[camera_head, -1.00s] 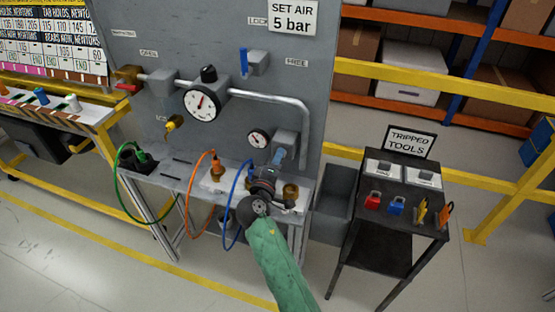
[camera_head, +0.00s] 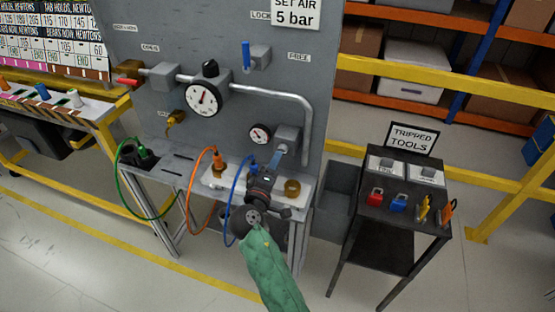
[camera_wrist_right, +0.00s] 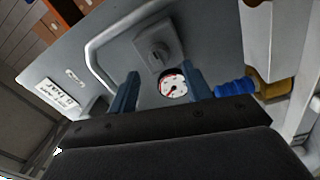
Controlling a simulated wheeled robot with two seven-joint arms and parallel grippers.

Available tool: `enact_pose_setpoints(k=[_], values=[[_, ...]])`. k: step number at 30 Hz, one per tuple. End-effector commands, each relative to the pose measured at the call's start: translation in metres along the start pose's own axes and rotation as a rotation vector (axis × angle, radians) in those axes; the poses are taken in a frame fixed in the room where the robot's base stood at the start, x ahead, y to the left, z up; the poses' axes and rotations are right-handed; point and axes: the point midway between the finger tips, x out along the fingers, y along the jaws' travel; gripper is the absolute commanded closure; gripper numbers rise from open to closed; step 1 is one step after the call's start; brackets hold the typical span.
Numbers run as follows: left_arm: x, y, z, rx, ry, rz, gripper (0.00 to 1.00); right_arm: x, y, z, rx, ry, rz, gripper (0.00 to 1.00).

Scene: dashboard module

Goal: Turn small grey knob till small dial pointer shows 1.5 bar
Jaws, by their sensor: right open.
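The small dial (camera_head: 260,134) is a white round gauge on the grey panel; its pointer is too small to read in bar. It also shows in the right wrist view (camera_wrist_right: 173,87), beside one finger. The small grey knob (camera_wrist_right: 158,50) sits on a square grey box, seen beyond the fingertips in the right wrist view. In the head view the box (camera_head: 288,137) is right of the small dial, and my fingers partly cover its lower side. My right gripper (camera_head: 281,153) is open and empty below the box, its fingers pointing up toward it. My left gripper is not in view.
A larger dial (camera_head: 203,98) and a bent pipe (camera_head: 290,97) are above the small dial. Blue (camera_head: 236,200) and orange (camera_head: 194,195) hoses loop left of my right arm. A brass fitting (camera_head: 292,187) stands on the ledge. A black tool stand (camera_head: 410,190) is at right.

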Motion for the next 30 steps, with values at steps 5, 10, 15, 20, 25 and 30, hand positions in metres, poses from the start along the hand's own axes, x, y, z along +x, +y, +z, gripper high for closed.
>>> enact_pose_setpoints(k=[5, 10, 15, 20, 25, 30], values=[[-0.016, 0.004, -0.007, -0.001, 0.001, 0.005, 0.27, -0.023, -0.001, 0.000, 0.000, 0.000, 0.000, 0.51], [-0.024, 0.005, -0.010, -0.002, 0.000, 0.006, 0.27, -0.033, 0.000, 0.000, 0.000, -0.001, 0.000, 0.51], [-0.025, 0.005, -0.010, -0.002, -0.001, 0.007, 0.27, -0.034, 0.000, 0.000, -0.001, 0.000, 0.000, 0.51], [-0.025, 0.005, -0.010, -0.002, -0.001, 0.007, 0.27, -0.034, 0.000, 0.000, 0.000, 0.000, 0.000, 0.51], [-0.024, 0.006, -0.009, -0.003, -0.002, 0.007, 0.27, -0.033, 0.000, 0.000, 0.000, -0.001, -0.001, 0.51], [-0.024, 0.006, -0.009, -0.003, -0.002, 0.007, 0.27, -0.034, -0.013, 0.029, 0.052, -0.045, -0.065, 0.51]])
